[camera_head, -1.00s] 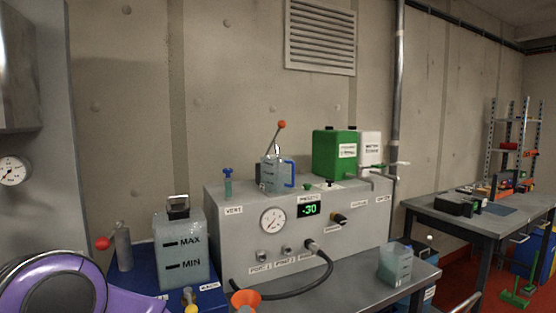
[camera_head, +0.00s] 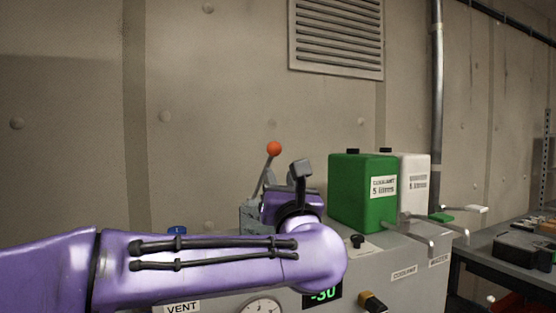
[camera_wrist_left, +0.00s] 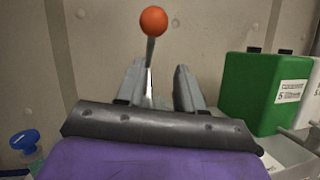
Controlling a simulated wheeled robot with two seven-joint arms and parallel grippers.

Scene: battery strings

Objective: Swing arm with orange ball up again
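The orange ball (camera_head: 274,149) tops a thin metal arm (camera_head: 265,178) that stands up, tilted to the right, behind my left wrist in the head view. In the head view the left gripper (camera_head: 285,185) is partly hidden by my purple forearm, which also covers much of the machine. My right gripper is not in view.
A green coolant canister (camera_head: 362,194) and a white canister (camera_head: 414,182) stand just right of the left gripper. Levers stick out at the machine's right end. A blue vent knob (camera_wrist_left: 25,141) is at the lower left.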

